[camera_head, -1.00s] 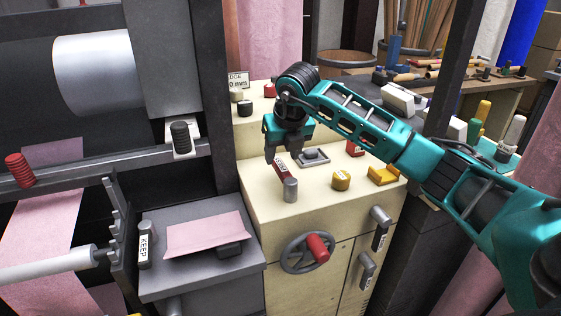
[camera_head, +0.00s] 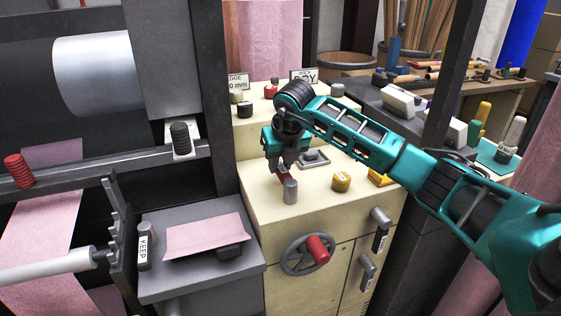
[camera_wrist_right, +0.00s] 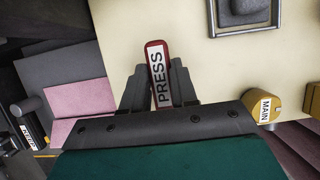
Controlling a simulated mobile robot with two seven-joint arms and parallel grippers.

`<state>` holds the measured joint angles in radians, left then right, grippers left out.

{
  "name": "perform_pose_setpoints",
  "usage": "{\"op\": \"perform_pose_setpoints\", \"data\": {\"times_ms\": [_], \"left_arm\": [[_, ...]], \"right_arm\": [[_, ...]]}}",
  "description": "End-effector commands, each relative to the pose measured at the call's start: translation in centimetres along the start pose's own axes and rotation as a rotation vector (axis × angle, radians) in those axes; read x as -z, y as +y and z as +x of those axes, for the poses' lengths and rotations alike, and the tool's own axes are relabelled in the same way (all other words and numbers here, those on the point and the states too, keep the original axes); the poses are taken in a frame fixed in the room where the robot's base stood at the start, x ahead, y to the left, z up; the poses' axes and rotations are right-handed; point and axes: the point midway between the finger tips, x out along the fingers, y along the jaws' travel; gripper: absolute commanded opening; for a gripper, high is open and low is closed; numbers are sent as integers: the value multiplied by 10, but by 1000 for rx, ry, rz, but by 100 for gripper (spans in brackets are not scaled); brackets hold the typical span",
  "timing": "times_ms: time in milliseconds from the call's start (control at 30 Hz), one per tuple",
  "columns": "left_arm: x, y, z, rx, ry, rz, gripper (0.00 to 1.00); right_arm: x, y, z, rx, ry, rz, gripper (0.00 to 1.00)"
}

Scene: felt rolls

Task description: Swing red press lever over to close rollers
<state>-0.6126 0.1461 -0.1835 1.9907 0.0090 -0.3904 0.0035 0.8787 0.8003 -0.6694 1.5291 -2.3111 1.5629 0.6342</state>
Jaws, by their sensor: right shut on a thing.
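The red press lever with its white PRESS label (camera_wrist_right: 158,75) sits between the two dark fingers of my right gripper (camera_wrist_right: 156,85) in the right wrist view. In the head view the lever (camera_head: 284,180) shows only in part, under my right gripper (camera_head: 279,168), beside a grey upright cylinder (camera_head: 290,192) on the cream cabinet top (camera_head: 262,190). My right gripper points down and is shut on the lever. The fingers hide part of the lever in the head view. My left gripper is not in view.
A yellow knob (camera_head: 341,182) labelled MAIN in the wrist view (camera_wrist_right: 263,107) and a grey square fitting (camera_head: 314,158) stand nearby. A red-handled wheel (camera_head: 307,254) is on the cabinet front. A grey table with pink felt (camera_head: 205,236) lies to the left.

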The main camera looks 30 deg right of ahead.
Motion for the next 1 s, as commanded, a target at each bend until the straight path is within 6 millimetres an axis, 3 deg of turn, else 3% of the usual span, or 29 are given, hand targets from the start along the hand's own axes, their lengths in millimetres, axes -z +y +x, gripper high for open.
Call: {"op": "perform_pose_setpoints", "data": {"times_ms": [167, 667, 1000], "left_arm": [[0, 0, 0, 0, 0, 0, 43], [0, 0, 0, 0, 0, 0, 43], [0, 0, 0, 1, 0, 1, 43]], "right_arm": [[0, 0, 0, 0, 0, 0, 0], [0, 1, -1, -6, -1, -16, 0], [0, 12, -1, -72, -1, -178, 0]]}}
